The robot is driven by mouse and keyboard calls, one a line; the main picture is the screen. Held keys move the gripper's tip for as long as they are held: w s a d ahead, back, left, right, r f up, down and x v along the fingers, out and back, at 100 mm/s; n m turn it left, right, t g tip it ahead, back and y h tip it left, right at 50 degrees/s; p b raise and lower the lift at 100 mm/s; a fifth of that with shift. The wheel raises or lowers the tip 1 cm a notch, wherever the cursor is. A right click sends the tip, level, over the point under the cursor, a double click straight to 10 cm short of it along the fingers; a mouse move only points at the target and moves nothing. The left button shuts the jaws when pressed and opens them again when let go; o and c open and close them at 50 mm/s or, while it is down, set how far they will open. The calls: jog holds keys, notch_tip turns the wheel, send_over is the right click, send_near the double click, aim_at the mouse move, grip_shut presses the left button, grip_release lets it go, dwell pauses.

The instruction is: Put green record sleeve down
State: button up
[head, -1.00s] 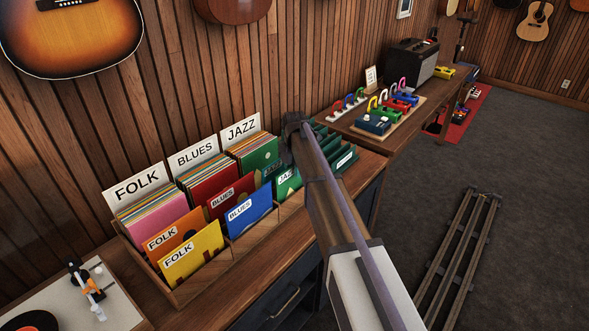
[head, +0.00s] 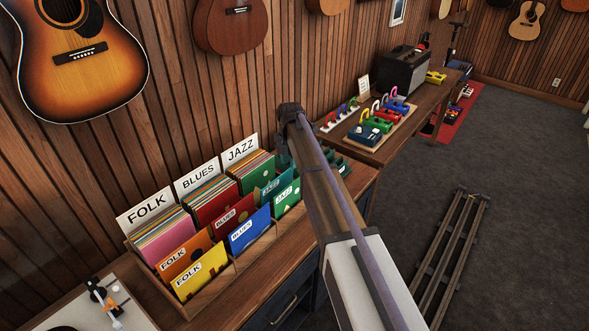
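A green record sleeve (head: 287,198) with a JAZZ label stands in the front slot of the jazz section of the wooden record bin (head: 262,249). A teal-green JAZZ sleeve (head: 276,186) leans just behind it. A bigger green sleeve (head: 256,177) fronts the stack under the JAZZ sign. My gripper (head: 284,151) is at the far end of my arm, above and right of the jazz section. My arm covers most of it, so its fingers and anything between them cannot be made out.
FOLK sleeves (head: 200,280) and BLUES sleeves (head: 249,229) fill the bin's other sections. Dark green items (head: 338,160) show partly behind my arm. A turntable (head: 95,305) is at the lower left. Colourful pedals (head: 366,135) and an amplifier (head: 405,72) stand on the far table.

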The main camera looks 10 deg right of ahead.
jog(key=s+m, duration=2.5)
jog(key=s, duration=0.8)
jog(key=shift+s, duration=0.3)
notch_tip(320, 180, down, 6)
jog(key=b, duration=0.6)
jog(key=shift+f, duration=0.15)
